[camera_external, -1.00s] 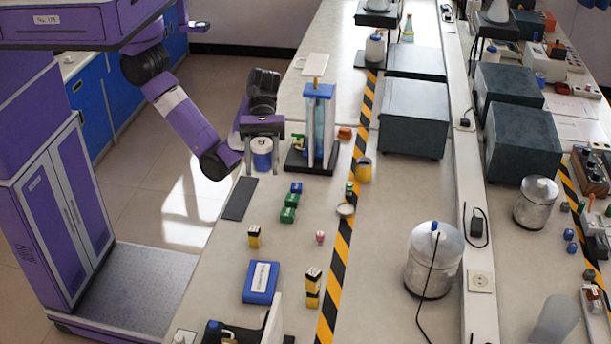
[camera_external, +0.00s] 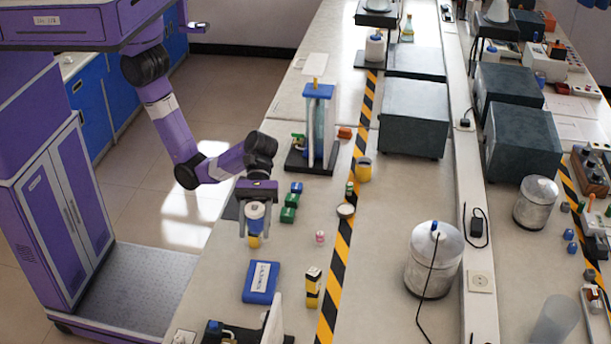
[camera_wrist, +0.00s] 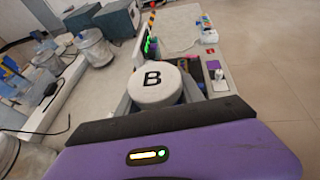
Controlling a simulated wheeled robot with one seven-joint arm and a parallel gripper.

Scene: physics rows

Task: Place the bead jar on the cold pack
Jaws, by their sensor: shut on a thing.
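The bead jar (camera_external: 256,211) has a white lid and a blue band in the external view. In the wrist view the lid of the jar (camera_wrist: 157,84) fills the middle, marked with a black B. The cold pack, a flat blue pack with a white label (camera_external: 262,283), lies on the bench nearer the camera than the jar. Its top is clear. I cannot tell the jar's exact height above the bench.
Green blocks (camera_external: 289,208) and a pink item (camera_external: 320,238) lie to the right. A white upright panel (camera_external: 273,325) stands near the front.

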